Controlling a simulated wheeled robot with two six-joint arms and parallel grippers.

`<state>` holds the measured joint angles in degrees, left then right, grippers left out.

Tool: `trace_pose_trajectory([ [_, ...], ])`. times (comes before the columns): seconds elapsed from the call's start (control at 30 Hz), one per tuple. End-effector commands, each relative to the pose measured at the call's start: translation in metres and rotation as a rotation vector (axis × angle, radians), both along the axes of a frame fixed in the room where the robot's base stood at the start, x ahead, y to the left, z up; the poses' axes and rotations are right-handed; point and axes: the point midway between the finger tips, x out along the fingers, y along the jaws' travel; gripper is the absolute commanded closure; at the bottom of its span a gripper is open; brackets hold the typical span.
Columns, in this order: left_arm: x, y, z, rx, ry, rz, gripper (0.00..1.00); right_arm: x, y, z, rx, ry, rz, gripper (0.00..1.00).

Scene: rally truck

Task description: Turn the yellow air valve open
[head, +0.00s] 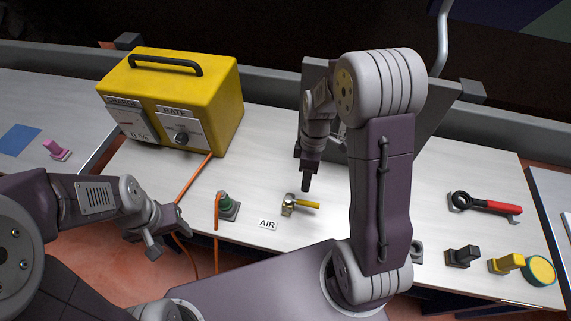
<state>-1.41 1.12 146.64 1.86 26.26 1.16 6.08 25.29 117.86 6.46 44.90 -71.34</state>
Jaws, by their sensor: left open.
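The yellow air valve (308,205) lies on the white bench behind a small "AIR" label (267,223). Its yellow lever points right from a metal body. My left gripper (154,236) is open and empty in front of the bench's left part, away from the valve.
A yellow box (218,85) with "CHARGE" and "RATE" panels stands at the back left. A green fitting (227,204) with an orange hose sits left of the label. A red-handled tool (487,204), black block (463,256) and yellow piece (506,263) are at the right.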

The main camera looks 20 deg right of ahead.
Motion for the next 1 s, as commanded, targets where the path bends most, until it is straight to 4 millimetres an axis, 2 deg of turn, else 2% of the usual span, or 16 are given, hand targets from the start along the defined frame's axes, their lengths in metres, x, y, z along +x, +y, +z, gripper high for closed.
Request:
trace_pose_trajectory([
  [0.03, 0.0, 0.0, 0.016, 0.0, 0.001, 0.0, 0.44, -0.002, -0.003, 0.01, 0.002, 0.016, -0.01, 0.61],
  [0.1, 0.0, 0.0, 0.022, 0.0, 0.001, 0.0, 0.44, -0.005, -0.005, 0.011, 0.004, 0.034, -0.021, 0.61],
  [0.37, 0.0, 0.0, 0.023, 0.0, 0.001, 0.0, 0.44, -0.008, -0.008, 0.007, 0.004, 0.044, -0.031, 0.61],
  [0.47, 0.0, 0.0, 0.024, 0.0, 0.001, 0.0, 0.44, -0.011, -0.006, -0.004, 0.004, 0.049, -0.031, 0.61],
  [0.7, 0.0, 0.0, 0.029, 0.0, 0.001, 0.0, 0.44, -0.02, -0.001, -0.053, 0.005, 0.05, -0.031, 0.61],
  [0.8, 0.0, 0.0, 0.03, 0.0, 0.001, 0.0, 0.44, -0.022, 0.001, -0.068, 0.005, 0.047, -0.031, 0.61],
  [1.0, 0.0, 0.0, 0.03, 0.0, 0.001, 0.0, 0.44, -0.024, 0.002, -0.08, 0.004, 0.044, -0.031, 0.61],
])
